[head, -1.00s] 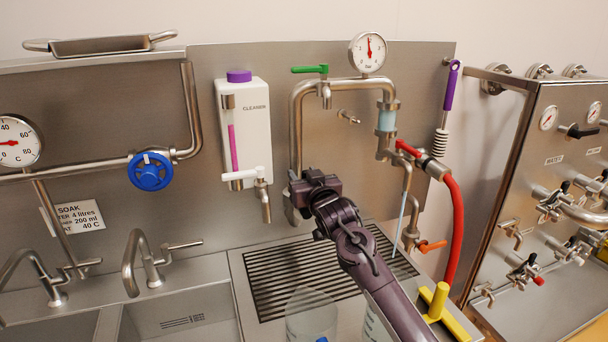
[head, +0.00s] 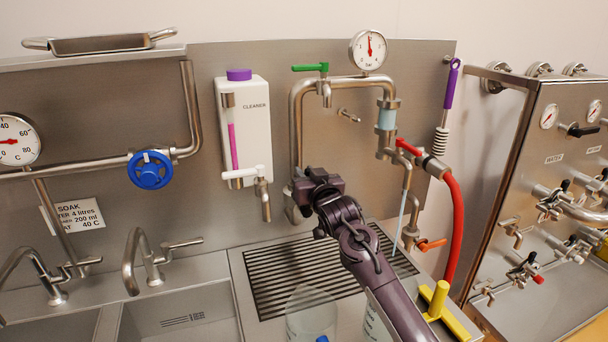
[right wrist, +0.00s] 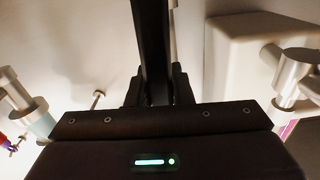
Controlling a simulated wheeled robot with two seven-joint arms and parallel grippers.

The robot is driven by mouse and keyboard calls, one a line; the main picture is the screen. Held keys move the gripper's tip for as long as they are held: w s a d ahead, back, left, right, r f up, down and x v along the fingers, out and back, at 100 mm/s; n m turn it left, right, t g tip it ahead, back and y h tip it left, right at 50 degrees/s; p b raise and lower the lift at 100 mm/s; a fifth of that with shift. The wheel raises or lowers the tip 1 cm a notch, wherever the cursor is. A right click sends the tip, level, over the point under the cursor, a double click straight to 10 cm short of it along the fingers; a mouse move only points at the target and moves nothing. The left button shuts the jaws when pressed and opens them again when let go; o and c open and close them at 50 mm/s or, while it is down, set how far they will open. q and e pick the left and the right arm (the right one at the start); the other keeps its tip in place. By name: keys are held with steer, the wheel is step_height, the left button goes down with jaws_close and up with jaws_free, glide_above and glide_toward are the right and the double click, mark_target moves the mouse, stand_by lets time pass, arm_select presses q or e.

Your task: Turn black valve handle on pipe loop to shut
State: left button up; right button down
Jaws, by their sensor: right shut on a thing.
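The steel pipe loop (head: 297,125) stands against the back panel, with a gauge on top. My right gripper (head: 299,190) is at the lower end of the loop's left leg and covers that part in the head view. The black valve handle is hidden there. In the right wrist view a long black bar (right wrist: 151,45) runs up from between the gripper's fingers (right wrist: 154,92). It appears to be the handle, and the gripper is shut on it. How far the handle is turned cannot be told. My left gripper is not in view.
A green handle (head: 309,68) sits on the loop's top left. The white cleaner dispenser (head: 245,130) hangs close to the left. A red hose (head: 456,220) and an orange handle (head: 432,244) are to the right. A drain grate (head: 290,275) and clear containers (head: 311,315) lie below.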

steer(key=shift+w+d+f+m, duration=0.3)
steer(key=shift+d+m, duration=0.5)
steer(key=shift+m, duration=0.25)
steer(key=shift+w+d+f+m, duration=0.2)
steer(key=shift+d+f+m, duration=0.1)
steer(key=shift+d+m, duration=0.6)
steer(key=shift+w+d+f+m, duration=0.3)
steer(key=shift+d+m, duration=0.4)
steer(key=shift+m, duration=0.45)
steer(key=c, duration=1.3)
jaws_free()
steer(key=shift+b+v, duration=1.1)
steer(key=shift+v, duration=2.85)
steer(key=shift+d, duration=0.1)
